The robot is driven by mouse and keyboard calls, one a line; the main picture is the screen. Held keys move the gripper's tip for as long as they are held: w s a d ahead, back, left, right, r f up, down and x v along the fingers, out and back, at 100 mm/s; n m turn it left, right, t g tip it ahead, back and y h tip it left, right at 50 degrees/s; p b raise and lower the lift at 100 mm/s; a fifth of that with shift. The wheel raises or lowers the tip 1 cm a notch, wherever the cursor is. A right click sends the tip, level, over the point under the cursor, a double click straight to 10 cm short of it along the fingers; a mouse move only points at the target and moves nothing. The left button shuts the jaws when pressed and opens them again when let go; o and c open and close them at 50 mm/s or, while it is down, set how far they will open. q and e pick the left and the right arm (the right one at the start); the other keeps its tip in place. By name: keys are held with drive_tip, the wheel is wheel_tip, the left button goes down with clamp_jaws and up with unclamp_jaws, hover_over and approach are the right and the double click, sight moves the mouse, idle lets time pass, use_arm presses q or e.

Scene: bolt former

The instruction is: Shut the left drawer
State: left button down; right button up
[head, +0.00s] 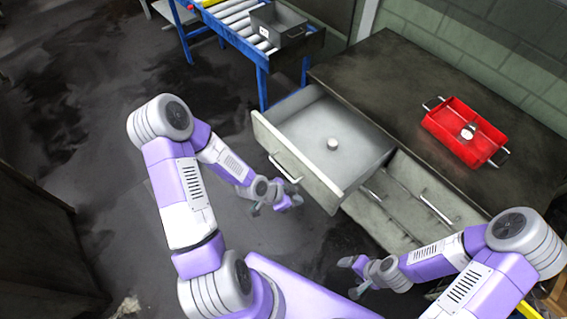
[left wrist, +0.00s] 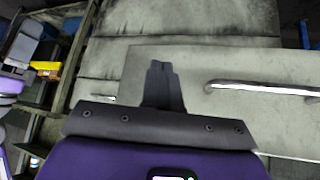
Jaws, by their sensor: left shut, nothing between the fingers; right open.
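The left drawer (head: 297,168) is pulled well out of the workbench, with its grey inside exposed. A small round pale object (head: 333,144) lies in it. Its bar handle (head: 285,169) is on the front panel and also shows in the left wrist view (left wrist: 262,88). My left gripper (head: 297,200) is shut and empty, in front of the drawer's front panel. In the left wrist view its fingers (left wrist: 160,72) point at the pale panel, left of the handle; I cannot tell whether they touch it. My right gripper (head: 350,275) is open and empty, lower right.
The workbench (head: 400,85) carries a red tray (head: 464,132) holding a small metal item. Closed grey drawer fronts (head: 410,205) lie right of the open drawer. A blue-framed roller conveyor (head: 235,25) with a grey bin (head: 277,24) stands behind. Floor left of my left arm is clear.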

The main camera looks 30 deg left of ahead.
use_arm(q)
drive_tip(key=w+a+r+m+t+y, duration=0.1)
drive_tip(key=w+a+r+m+t, duration=0.15)
drive_tip(key=a+m, duration=0.4)
drive_tip(key=m+y+b, duration=0.1)
drive_tip(key=m+b, duration=0.1)
drive_tip(key=m, duration=0.5)
approach(287, 161)
drive_tip(key=shift+t, duration=0.35)
drive_tip(key=b+x, duration=0.4)
drive_tip(key=b, duration=0.1)
drive_tip(key=shift+d+f, duration=0.2)
drive_tip(key=shift+f, duration=0.4)
drive_tip(key=shift+w+d+f, duration=0.15)
drive_tip(key=shift+w+f, duration=0.15)
drive_tip(key=shift+w, duration=0.1)
drive_tip(key=shift+w+b, duration=0.15)
drive_tip(key=shift+b, duration=0.15)
